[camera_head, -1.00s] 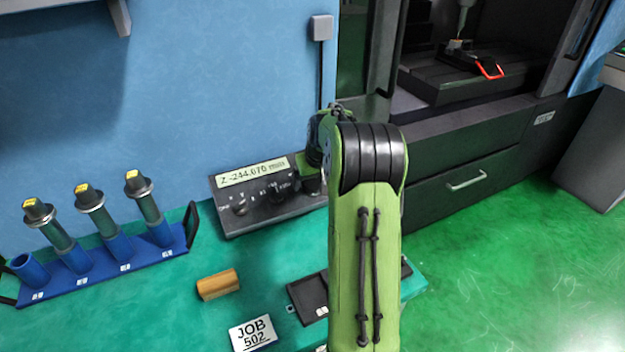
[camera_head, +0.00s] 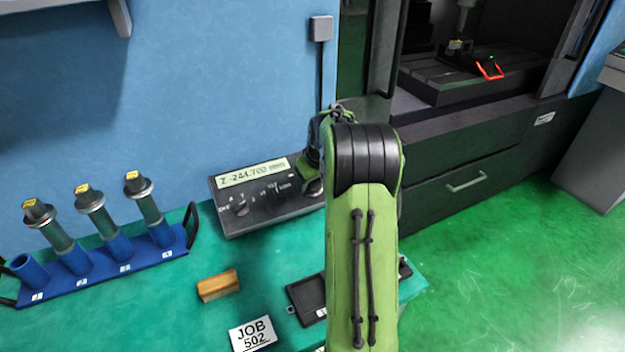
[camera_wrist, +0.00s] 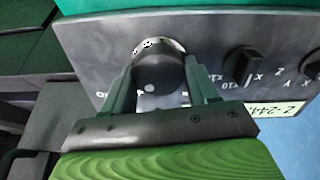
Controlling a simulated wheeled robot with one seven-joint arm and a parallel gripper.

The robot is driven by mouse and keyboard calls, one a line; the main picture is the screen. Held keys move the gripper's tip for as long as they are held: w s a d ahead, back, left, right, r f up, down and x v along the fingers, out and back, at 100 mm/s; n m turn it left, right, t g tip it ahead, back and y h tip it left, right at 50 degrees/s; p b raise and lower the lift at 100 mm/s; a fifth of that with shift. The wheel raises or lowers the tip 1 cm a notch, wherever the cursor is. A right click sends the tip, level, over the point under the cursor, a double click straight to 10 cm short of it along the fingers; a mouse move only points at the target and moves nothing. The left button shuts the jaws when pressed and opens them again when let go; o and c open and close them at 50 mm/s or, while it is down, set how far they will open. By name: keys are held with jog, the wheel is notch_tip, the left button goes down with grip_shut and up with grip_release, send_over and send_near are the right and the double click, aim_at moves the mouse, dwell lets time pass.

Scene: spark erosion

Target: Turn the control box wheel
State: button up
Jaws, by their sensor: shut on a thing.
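The control box (camera_head: 225,213) stands on the green bench against the blue wall, its lit display (camera_head: 252,173) reading about Z -244.700 mm. Its wheel (camera_wrist: 160,75) is dark and round with a bright rim in the wrist view. My gripper (camera_wrist: 160,88) is shut on the wheel, one finger at each side. In the head view my arm hides the wheel and the gripper tips. Two dark selector knobs show beside the wheel; the nearer one (camera_wrist: 242,65) is close to my finger.
A blue rack (camera_head: 110,272) with several tool holders stands at the left. A wooden block (camera_head: 218,286), a JOB 502 card (camera_head: 253,334) and a dark tray (camera_head: 307,297) lie on the bench. The open machine (camera_head: 465,88) with a red-handled item (camera_head: 490,70) stands at the right.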

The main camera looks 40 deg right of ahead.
jog(key=n, duration=0.5)
jog(key=shift+f+n+b, duration=0.1)
jog(key=shift+n+b, duration=0.2)
jog(key=shift+b, duration=0.1)
jog(key=n+b, duration=0.1)
jog(key=n, duration=0.3)
jog(key=n+b, duration=0.2)
jog(key=n, duration=0.3)
jog(key=shift+s+a+n, duration=0.1)
jog(key=shift+n, duration=0.3)
jog(key=shift+n+b, duration=0.75)
jog(key=shift+n, duration=1.25)
jog(key=o, duration=1.1)
jog(key=shift+c, duration=0.2)
